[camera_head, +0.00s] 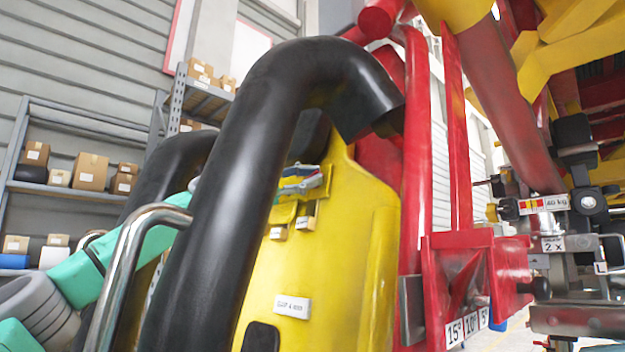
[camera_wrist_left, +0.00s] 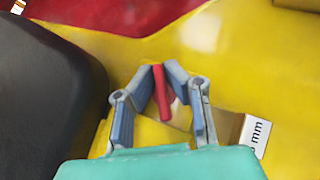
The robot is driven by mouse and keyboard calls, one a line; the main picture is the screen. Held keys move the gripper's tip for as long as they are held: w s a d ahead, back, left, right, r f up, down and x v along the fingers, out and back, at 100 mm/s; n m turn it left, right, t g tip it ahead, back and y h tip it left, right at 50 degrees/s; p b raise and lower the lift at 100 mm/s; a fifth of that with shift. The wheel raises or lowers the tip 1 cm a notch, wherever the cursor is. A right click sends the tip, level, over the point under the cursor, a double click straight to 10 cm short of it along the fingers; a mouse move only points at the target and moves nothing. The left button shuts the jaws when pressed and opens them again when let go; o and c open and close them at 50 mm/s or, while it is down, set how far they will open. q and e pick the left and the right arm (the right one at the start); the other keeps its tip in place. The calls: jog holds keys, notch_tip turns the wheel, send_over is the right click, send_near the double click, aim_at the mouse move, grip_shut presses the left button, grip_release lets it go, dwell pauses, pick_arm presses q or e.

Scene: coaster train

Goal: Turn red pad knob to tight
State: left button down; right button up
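My left gripper (camera_head: 308,178) is in front of the yellow seat back (camera_head: 345,250), partly hidden by a black padded bar. In the left wrist view its blue-padded fingers (camera_wrist_left: 161,72) close in on a thin red piece (camera_wrist_left: 162,95), which sits between their tips. I cannot tell whether this piece is the red pad knob. At the right of the head view, a dark knob (camera_head: 508,209) sits beside a "40 kg" label (camera_head: 543,204) with red and yellow marks. No wording for tight is readable. My right gripper is not in view.
The curved black bar (camera_head: 235,180) and a metal handle (camera_head: 125,260) stand close to my left arm. Small labelled boxes (camera_head: 306,222) are on the seat back. A red frame (camera_head: 455,250) with angle labels (camera_head: 470,325) stands to the right. Shelves (camera_head: 80,130) are behind.

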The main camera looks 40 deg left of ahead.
pick_arm(q)
jog(key=shift+d+f, duration=0.1)
jog(key=shift+a, duration=0.2)
jog(key=shift+d+f+m+g+y, duration=0.1)
jog(key=shift+m+g+y, duration=0.4)
jog(key=shift+m+g, duration=0.5)
jog(key=shift+f+m+g+y, duration=0.15)
jog(key=shift+m+g+y, duration=0.25)
jog(key=shift+m+g, duration=0.85)
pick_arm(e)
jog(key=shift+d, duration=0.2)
pick_arm(q)
jog(key=shift+m, duration=0.35)
jog(key=c, duration=1.7)
grip_release()
jog(key=shift+a+t, duration=0.25)
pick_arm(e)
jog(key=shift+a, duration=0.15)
